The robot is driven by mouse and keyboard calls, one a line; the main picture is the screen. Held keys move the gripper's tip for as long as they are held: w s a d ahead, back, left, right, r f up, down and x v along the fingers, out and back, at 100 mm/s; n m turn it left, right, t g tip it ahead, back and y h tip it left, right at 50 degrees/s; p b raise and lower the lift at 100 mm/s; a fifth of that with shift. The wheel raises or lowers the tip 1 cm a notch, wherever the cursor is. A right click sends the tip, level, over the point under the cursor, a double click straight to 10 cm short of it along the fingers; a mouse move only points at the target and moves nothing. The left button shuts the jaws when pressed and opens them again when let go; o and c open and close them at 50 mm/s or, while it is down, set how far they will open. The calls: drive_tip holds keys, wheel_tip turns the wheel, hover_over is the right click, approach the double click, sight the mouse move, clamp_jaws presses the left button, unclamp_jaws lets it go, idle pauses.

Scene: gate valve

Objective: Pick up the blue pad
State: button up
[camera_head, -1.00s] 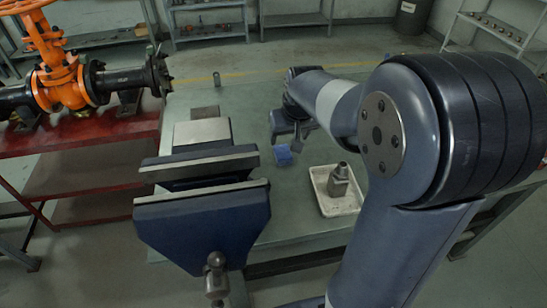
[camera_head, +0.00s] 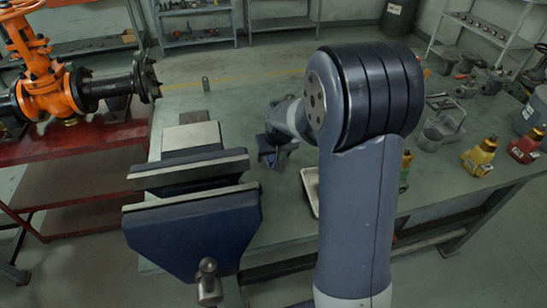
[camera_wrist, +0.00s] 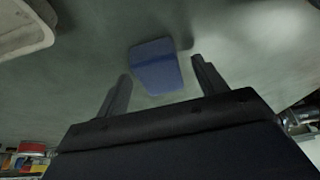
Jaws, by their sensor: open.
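The blue pad (camera_wrist: 155,66) lies on the green-grey bench top in the wrist view. It shows between and just beyond the two fingertips of my gripper (camera_wrist: 160,77), which is open and empty. A small gap seems to separate the pad from the fingers; I cannot tell the height above the bench. In the head view my gripper (camera_head: 274,158) is low over the bench, right of the vise, and the pad cannot be made out there.
A blue vise (camera_head: 195,225) stands close on the left. A white tray (camera_head: 309,188) is partly hidden behind my arm; its corner shows in the wrist view (camera_wrist: 25,30). Yellow (camera_head: 481,157) and red (camera_head: 525,146) items stand at the right. An orange valve (camera_head: 48,92) sits on a red stand.

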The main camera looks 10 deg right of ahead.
sight(274, 156)
drive_tip(key=shift+c, duration=0.6)
drive_tip(key=c, duration=0.9)
drive_tip(key=shift+r, duration=0.1)
drive_tip(key=shift+c, duration=0.2)
wheel_tip(274, 156, up, 10)
drive_tip(key=shift+p, duration=0.4)
drive_tip(key=o, duration=0.4)
drive_tip(key=c, duration=0.3)
drive_tip(key=shift+s, duration=0.1)
